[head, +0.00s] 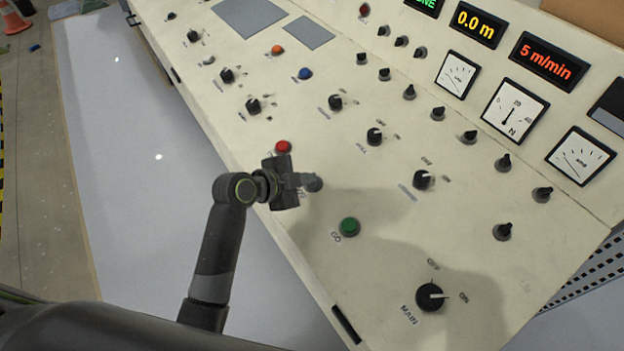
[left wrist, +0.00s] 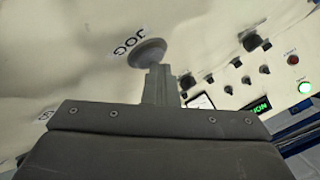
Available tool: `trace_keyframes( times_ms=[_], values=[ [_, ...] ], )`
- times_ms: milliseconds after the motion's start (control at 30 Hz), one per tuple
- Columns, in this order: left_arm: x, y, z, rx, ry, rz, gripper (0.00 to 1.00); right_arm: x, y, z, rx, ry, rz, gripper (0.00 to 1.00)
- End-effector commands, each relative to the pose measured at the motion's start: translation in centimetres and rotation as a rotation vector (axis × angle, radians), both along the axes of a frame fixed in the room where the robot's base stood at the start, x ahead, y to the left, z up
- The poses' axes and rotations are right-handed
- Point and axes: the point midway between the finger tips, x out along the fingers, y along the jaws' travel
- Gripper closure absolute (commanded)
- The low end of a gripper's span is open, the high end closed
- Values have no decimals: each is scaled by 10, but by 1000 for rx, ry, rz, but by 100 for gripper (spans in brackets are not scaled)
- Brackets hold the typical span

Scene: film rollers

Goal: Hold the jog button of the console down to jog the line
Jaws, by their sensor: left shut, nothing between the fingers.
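The jog button (left wrist: 147,50) is a dark grey round mushroom button beside the printed word JOG in the left wrist view. In the head view the button (head: 315,184) is partly hidden by my gripper. My left gripper (head: 302,181) is shut and empty, its fingers pointing at the button from the left. In the left wrist view the closed fingertips (left wrist: 158,72) overlap the button's lower edge; they look against it or very close. I cannot tell whether the button is pressed in. The cream console (head: 390,260) slopes across the head view. My right gripper is not in view.
A red button (head: 283,147) sits just above my gripper and a green GO button (head: 349,227) lies to its lower right. The MAIN switch (head: 430,297) is near the front. Several black knobs surround them. The displays read 0.0 m (head: 475,24) and 5 m/min (head: 549,63).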

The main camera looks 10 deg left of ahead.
Motion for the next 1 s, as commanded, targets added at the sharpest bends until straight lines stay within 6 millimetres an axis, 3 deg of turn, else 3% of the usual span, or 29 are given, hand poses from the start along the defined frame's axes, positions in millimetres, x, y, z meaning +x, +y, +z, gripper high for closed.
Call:
trace_keyframes(
  times_ms=[733, 1000],
  values=[
    [-1, 0, -1, 1, 4, 0, 100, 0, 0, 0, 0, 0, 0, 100],
    [-2, 2, 12, 2, 2, 0, 100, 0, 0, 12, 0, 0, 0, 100]
  ],
)
